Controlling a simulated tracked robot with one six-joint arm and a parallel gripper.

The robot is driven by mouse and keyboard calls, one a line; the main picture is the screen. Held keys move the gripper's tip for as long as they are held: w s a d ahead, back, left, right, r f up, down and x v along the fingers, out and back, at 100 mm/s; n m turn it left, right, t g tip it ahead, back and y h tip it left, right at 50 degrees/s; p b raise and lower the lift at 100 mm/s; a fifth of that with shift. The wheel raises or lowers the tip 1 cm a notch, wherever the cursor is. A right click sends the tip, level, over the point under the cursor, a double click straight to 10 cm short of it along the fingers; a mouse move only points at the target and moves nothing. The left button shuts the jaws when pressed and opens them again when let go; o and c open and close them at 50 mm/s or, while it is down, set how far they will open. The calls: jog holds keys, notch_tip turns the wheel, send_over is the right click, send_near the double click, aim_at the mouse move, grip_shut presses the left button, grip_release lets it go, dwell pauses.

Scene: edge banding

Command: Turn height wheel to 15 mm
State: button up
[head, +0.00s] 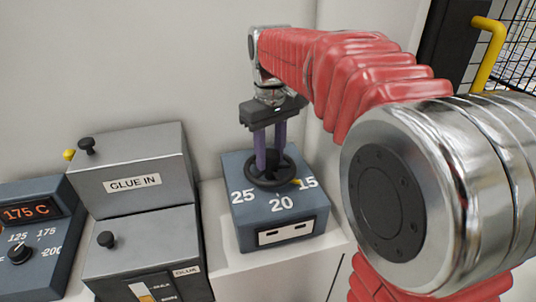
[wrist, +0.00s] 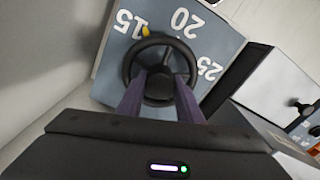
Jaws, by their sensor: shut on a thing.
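The height wheel (head: 272,167) is a black spoked handwheel on top of a blue-grey box (head: 275,222) marked 25, 20 and 15. A small yellow pointer (head: 296,181) at its rim sits beside the 15. In the wrist view the wheel (wrist: 158,66) fills the middle, with the yellow pointer (wrist: 146,32) close to the 15. My gripper (head: 268,160) reaches down from above with its two purple fingers shut on the wheel. In the wrist view the fingers (wrist: 160,95) meet the wheel's near part and hide some of it.
To the left stand a grey GLUE IN box (head: 130,170) with black and yellow knobs and a lower GLUE box (head: 150,250). A heater panel (head: 32,235) reading 175 C is at the far left. A wall (head: 120,60) rises close behind. A yellow handle (head: 488,50) is at upper right.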

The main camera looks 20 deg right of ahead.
aim_at(270, 152)
jog(key=shift+n, duration=1.3)
jog(key=shift+w, duration=0.1)
jog(key=o, duration=1)
jog(key=shift+o, duration=0.2)
jog(key=shift+r, duration=0.1)
notch_tip(270, 152, up, 14)
jog(key=shift+f, duration=0.25)
